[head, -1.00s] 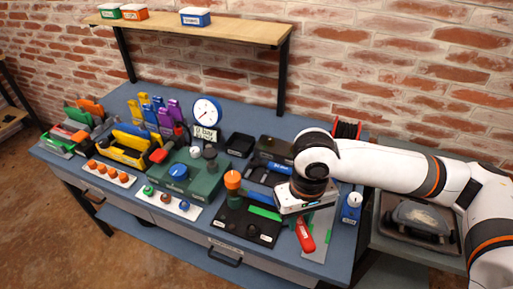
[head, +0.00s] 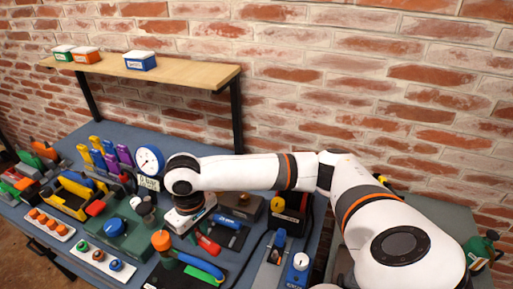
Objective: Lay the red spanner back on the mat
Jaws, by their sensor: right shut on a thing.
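My right gripper (head: 196,229) comes in from the right, low over the bench, its fingertips mostly hidden by its own body. A red-handled tool (head: 208,245), which looks like the red spanner, sticks out from under it toward the camera; the gripper is shut on it. Its far end is hidden. A dark mat (head: 238,240) with a blue-handled tool (head: 226,222) lies right beside the red tool. I cannot tell whether the red tool touches this mat or hangs above it. My left gripper is not in view.
An orange-topped tool (head: 161,241) and a dark tray with a green strip (head: 201,274) stand close in front. A green case (head: 125,240) is to the left, a gauge (head: 150,160) behind.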

